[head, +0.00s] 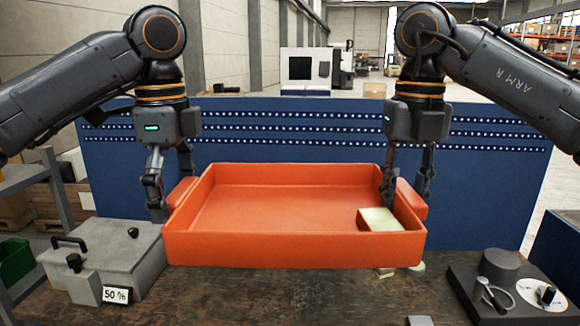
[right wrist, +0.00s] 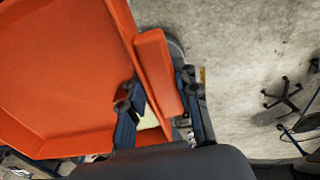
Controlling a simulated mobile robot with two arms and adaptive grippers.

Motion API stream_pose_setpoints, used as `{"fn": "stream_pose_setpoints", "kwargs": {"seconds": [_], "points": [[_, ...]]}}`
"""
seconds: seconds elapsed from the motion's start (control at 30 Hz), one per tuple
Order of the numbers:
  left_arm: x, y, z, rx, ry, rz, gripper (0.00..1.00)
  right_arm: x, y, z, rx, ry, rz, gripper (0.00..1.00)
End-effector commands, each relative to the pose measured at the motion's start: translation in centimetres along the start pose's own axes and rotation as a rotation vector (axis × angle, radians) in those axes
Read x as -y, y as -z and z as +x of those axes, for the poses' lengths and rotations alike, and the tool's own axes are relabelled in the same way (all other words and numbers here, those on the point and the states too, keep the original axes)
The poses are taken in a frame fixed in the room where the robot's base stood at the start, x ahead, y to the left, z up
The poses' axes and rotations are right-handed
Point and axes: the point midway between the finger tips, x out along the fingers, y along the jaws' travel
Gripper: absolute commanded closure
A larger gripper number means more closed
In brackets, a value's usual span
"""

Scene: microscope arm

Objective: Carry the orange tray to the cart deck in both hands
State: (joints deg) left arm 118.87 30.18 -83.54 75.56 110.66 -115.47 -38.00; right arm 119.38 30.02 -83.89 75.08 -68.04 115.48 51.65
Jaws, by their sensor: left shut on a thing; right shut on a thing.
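The orange tray (head: 285,248) is between my two arms in the head view, seemingly raised above the brown table. It looks roughly level. A pale yellow-green block (head: 380,219) lies inside it at the front right corner. My left gripper (head: 168,205) is shut on the tray's left handle (head: 183,190). My right gripper (head: 408,198) is shut on the right handle (head: 411,202). In the right wrist view the fingers (right wrist: 160,100) stand on either side of the orange handle (right wrist: 158,72), and part of the block shows behind one finger. The cart deck cannot be made out.
A grey box with a black handle and a "50 %" label (head: 116,295) stands left of the tray on the table (head: 270,300). A dark device with a dial (head: 505,290) is at the right. A blue perforated panel (head: 300,135) stands behind. Small pale items lie under the tray's right front.

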Motion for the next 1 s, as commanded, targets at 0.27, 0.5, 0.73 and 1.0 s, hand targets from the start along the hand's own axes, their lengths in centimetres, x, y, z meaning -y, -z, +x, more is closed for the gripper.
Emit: {"fn": "stream_pose_setpoints", "kwargs": {"seconds": [0.27, 0.5, 0.73, 1.0], "points": [[-1.3, 0.6, -1.1, -0.012, 0.003, 0.013, 0.58, -0.7, 1.4, -1.1, 0.004, -0.014, -0.017, 1.0], [-1.4, 0.6, -1.2, -0.013, 0.002, 0.013, 0.58, -0.7, 1.5, -1.2, 0.002, -0.014, -0.017, 1.0], [-1.3, 0.7, -1.1, -0.014, 0.001, 0.013, 0.58, -0.7, 1.3, -1.1, 0.001, -0.015, -0.017, 1.0], [0.8, 0.7, 0.8, -0.017, -0.003, 0.014, 0.58, -0.8, -0.8, 0.8, -0.004, -0.018, -0.017, 1.0]]}}
